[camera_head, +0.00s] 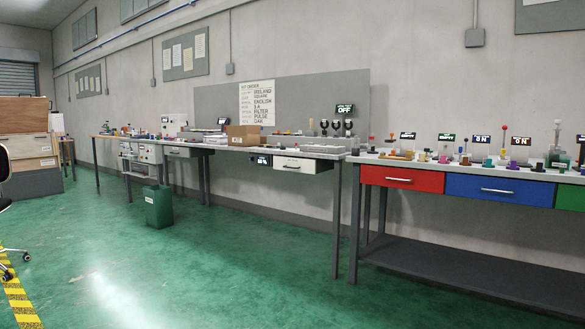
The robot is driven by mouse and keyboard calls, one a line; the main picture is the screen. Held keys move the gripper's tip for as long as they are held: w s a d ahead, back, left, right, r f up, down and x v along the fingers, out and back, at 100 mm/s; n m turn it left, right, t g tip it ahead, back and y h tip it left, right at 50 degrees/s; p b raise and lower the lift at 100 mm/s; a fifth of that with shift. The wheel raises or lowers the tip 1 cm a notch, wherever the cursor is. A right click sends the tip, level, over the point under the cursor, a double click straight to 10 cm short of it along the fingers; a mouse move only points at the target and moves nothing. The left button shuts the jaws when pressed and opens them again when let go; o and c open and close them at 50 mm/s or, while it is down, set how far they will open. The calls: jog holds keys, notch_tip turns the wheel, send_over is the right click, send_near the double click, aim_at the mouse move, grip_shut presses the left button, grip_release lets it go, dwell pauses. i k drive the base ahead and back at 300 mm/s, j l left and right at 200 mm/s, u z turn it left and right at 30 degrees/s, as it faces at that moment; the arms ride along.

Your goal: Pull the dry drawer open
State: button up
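No drawer label in view can be read as "dry", so I cannot tell which drawer that is. A white drawer (300,164) with a bar handle hangs under the middle bench and looks shut. A grey drawer (182,152) sits under the farther bench, also apparently shut. On the right bench are a red drawer (402,178), a blue drawer (500,190) and a partly cut-off green drawer (571,197), all looking shut. A small lit display (259,160) sits left of the white drawer. My gripper is not in view.
A green bin (158,206) stands on the floor before the far bench. A cardboard box (243,136) and small devices stand on the benches. A low shelf (470,275) spans under the right bench. A chair (5,185) is at far left. The green floor between is clear.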

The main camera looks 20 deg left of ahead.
aim_at(288, 163)
jog(key=i+j+u, duration=0.3)
jog(key=i, duration=0.2)
jog(key=i+j+u, duration=0.15)
jog(key=i+u, duration=0.2)
jog(key=i, duration=0.2)
